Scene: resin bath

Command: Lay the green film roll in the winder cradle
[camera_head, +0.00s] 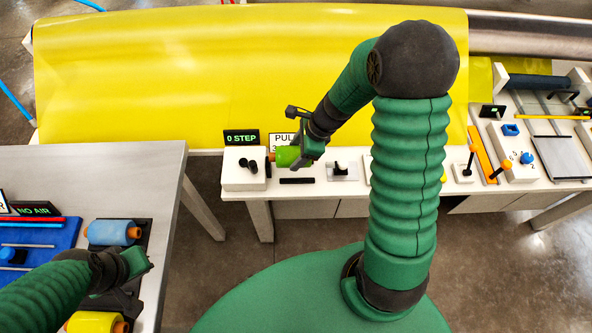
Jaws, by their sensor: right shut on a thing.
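The green film roll (286,156) has an orange core end showing on its left. My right gripper (301,152) is shut on it, over the narrow white bench at the foot of the yellow sheet. Just left of the roll is a white block (242,175) with black upright parts; I cannot tell whether it is the winder cradle or whether the roll touches anything there. My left gripper (138,262) is at lower left, above a dark rack and below the blue roll in the picture; its jaw opening is unclear.
A blue roll (112,232) and a yellow roll (96,322) lie on the dark rack on the grey table (100,160). A "0 STEP" display (241,137) stands behind the white block. A lever unit (342,171) is right of the roll. My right arm hides part of the bench.

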